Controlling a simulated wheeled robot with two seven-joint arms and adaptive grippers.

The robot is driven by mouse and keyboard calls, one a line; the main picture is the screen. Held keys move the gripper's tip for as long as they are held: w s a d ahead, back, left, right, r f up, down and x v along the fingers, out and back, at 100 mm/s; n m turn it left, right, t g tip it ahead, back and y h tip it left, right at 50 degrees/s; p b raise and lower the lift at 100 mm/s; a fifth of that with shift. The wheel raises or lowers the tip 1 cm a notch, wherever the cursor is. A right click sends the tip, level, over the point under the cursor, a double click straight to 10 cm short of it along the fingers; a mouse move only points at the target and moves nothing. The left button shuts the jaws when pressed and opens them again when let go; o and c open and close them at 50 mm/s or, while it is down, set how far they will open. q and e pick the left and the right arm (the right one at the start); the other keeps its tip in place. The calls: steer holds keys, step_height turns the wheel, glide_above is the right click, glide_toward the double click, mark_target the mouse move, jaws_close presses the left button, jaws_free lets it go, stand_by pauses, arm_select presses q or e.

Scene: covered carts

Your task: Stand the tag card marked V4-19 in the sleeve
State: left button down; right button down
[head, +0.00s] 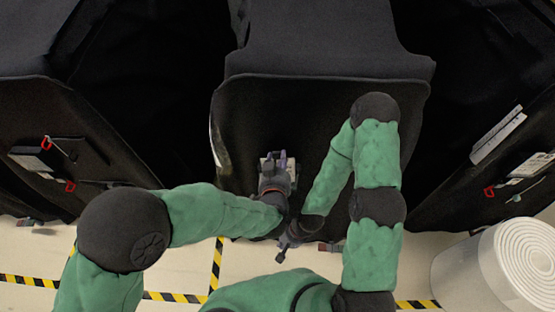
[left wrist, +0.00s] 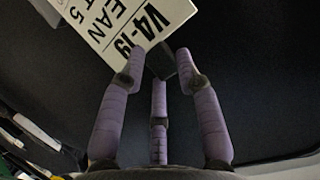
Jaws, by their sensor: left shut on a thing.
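The white tag card (left wrist: 112,20) marked V4-19 in black shows at the top of the left wrist view, tilted and partly cut off by the frame. My left gripper (left wrist: 160,62) is shut on it, with a dark block between its purple fingertips at the card's edge. In the head view, my left gripper (head: 278,160) is in front of the middle cart's black cover, with a small pale patch of the card beside its fingers. My right gripper (head: 283,255) is lower, near the cover's bottom edge; its jaws are too small to read. I cannot make out an empty sleeve for certain.
The middle cart (head: 330,95) has a black cover. The left cart's cover carries a pale card-like piece (head: 30,160) and red clips. The right cart carries similar pieces (head: 530,165). A white roll (head: 475,270) stands at lower right. Yellow-black tape marks the floor.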

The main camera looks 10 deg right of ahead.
arm_select(q)
steer(key=shift+f+b, duration=1.4)
steer(key=shift+f, duration=0.4)
steer(key=c, duration=0.8)
jaws_free()
steer(key=shift+s+r, duration=0.1)
steer(key=shift+s, duration=0.05)
steer(key=v, duration=1.1)
steer(key=shift+s, duration=0.3)
steer(key=shift+a, duration=0.2)
